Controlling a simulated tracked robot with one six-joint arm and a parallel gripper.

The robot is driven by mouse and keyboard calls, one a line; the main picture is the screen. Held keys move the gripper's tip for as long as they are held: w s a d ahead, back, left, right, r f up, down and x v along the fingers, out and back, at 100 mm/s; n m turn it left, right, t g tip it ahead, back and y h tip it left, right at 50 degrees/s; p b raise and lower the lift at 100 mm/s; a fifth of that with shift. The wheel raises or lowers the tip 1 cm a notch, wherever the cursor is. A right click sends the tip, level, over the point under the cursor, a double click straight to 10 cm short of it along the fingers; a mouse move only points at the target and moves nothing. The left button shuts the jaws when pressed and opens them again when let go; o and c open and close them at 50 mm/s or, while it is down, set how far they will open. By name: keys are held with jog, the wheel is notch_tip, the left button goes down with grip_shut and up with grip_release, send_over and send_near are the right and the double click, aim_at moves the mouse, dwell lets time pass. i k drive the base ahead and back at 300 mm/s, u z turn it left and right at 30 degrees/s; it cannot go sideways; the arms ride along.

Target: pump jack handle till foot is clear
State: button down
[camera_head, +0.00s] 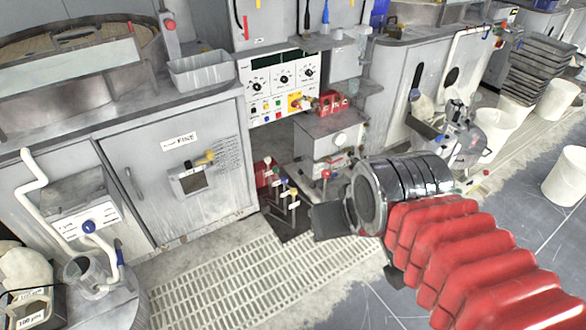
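No jack handle or foot can be made out for certain. Several small levers (292,198), some with red or yellow knobs, stand in the dark recess under the control panel. A red-topped lever (326,176) rises just right of them, in front of a grey box (330,140). My arm, with red bellows and a dark ringed wrist, reaches in from the lower right. A dark flat piece at its end, seemingly part of my gripper (330,221), is near the levers in the picture. Contact cannot be judged. The wrist hides the rest, so its opening does not show.
A control panel (280,86) with dials and buttons is above the recess. A grey cabinet (180,170) stands to the left. Pale floor grating (250,285) lies in front. White buckets (568,175) stand at right, beside open grey floor (520,205).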

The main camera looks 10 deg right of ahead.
aim_at(302, 159)
jog(key=u, duration=0.4)
jog(key=i, duration=0.95)
jog(key=k, duration=0.6)
jog(key=z, duration=0.45)
jog(key=i, duration=0.7)
jog(key=z, duration=0.3)
